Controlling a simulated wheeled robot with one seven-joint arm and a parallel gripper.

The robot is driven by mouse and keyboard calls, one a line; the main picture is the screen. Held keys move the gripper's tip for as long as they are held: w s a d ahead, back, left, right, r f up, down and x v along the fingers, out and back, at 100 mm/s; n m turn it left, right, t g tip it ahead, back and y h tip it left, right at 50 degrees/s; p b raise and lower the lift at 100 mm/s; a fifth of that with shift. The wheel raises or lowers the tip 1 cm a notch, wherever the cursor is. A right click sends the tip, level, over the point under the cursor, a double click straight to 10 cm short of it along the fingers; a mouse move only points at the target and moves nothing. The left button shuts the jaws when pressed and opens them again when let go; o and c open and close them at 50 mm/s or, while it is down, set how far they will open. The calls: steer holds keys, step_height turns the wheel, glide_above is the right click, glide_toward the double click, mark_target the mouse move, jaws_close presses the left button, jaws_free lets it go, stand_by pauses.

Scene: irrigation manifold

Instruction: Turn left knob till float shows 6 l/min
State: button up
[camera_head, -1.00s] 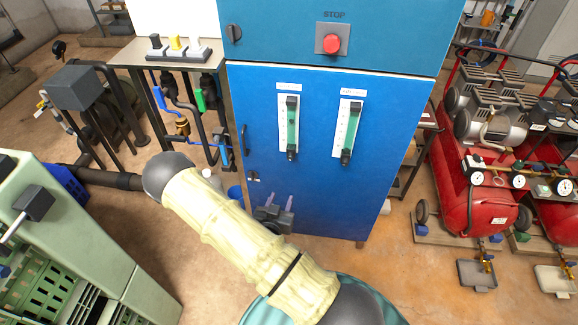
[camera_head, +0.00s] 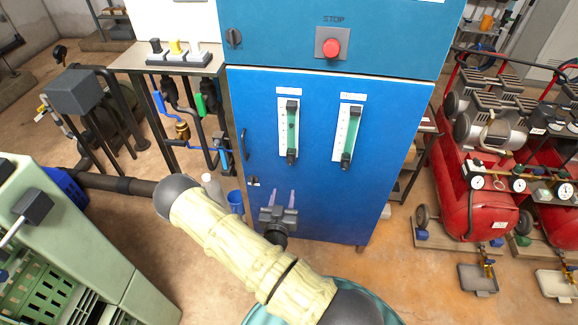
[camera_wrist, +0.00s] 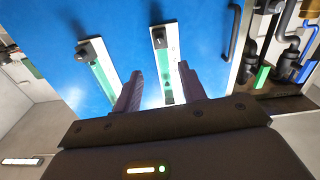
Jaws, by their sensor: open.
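Two upright flowmeters with green tubes are on the blue cabinet front. The left flowmeter (camera_head: 290,132) has a black knob (camera_head: 291,157) at its bottom end. The right flowmeter (camera_head: 349,135) has a similar knob (camera_head: 345,164). A small dark float (camera_head: 291,124) seems to show in the left tube; its scale is too small to read. My gripper (camera_head: 281,192) is open and empty, below the left knob and apart from it. In the wrist view, turned roughly upside down, the left knob (camera_wrist: 158,39) shows beyond and between my gripper's fingers (camera_wrist: 160,78).
The cabinet (camera_head: 325,205) has a door handle (camera_head: 244,144) at its left edge and a red STOP button (camera_head: 332,46) above. A pipe stand (camera_head: 180,62) is at left, red compressors (camera_head: 470,200) at right.

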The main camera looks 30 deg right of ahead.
mark_target(290, 164)
steer(key=p+x, duration=0.1)
steer(key=x, duration=1.2)
jaws_close()
